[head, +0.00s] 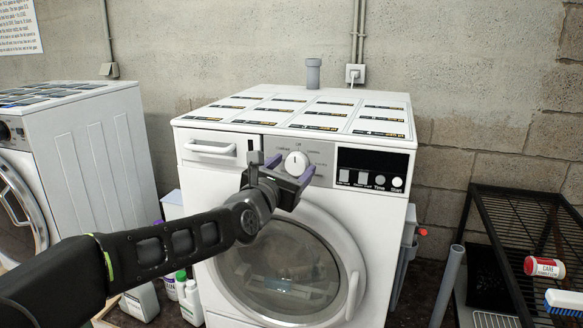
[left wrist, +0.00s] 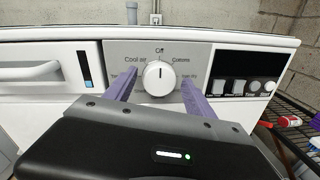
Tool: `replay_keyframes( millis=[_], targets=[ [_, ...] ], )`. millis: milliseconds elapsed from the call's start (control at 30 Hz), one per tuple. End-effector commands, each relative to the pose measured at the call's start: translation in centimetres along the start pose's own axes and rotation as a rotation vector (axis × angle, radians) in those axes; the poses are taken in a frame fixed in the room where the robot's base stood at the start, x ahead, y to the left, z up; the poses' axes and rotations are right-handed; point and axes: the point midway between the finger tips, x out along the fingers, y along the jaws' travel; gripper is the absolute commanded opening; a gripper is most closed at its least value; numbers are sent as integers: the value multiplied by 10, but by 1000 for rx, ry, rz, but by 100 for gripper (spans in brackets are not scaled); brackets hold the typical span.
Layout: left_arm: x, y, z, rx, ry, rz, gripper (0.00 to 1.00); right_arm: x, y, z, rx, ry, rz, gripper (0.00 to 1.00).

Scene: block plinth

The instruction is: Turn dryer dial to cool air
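The dryer (head: 210,177) is a white front-loader with a round glass door. Its dial (head: 296,163) is a white knob on a grey panel, and it also shows in the left wrist view (left wrist: 159,83). The dial's dark mark points up to "Off"; "Cool air" (left wrist: 134,58) is printed at its upper left. My left gripper (head: 284,168) is open, its purple fingers on either side of the dial in the left wrist view (left wrist: 156,92), with gaps between them and the knob. My right gripper is in neither view.
A dark display with buttons (head: 372,170) is right of the dial, and a drawer handle (head: 210,148) is left. Another white machine (head: 95,150) stands at left. A black wire rack (head: 520,225) holds a red-and-white container (head: 544,267) at right. Bottles stand on the floor beside the dryer.

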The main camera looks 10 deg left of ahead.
Motion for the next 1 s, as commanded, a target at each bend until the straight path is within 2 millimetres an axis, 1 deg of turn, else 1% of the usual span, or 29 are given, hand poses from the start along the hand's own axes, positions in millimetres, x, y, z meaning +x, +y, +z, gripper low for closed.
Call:
replay_keyframes(
  millis=[33, 67, 667, 1000],
  targets=[
    [0, 0, 0, 0, 0, 0, 58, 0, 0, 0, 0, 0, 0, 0],
    [0, 0, 0, 0, 0, 0, 56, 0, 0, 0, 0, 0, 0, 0],
    [0, 0, 0, 0, 0, -1, 7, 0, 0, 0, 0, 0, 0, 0],
    [0, -1, 0, 32, 3, -2, 6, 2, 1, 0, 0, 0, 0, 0]
  ],
)
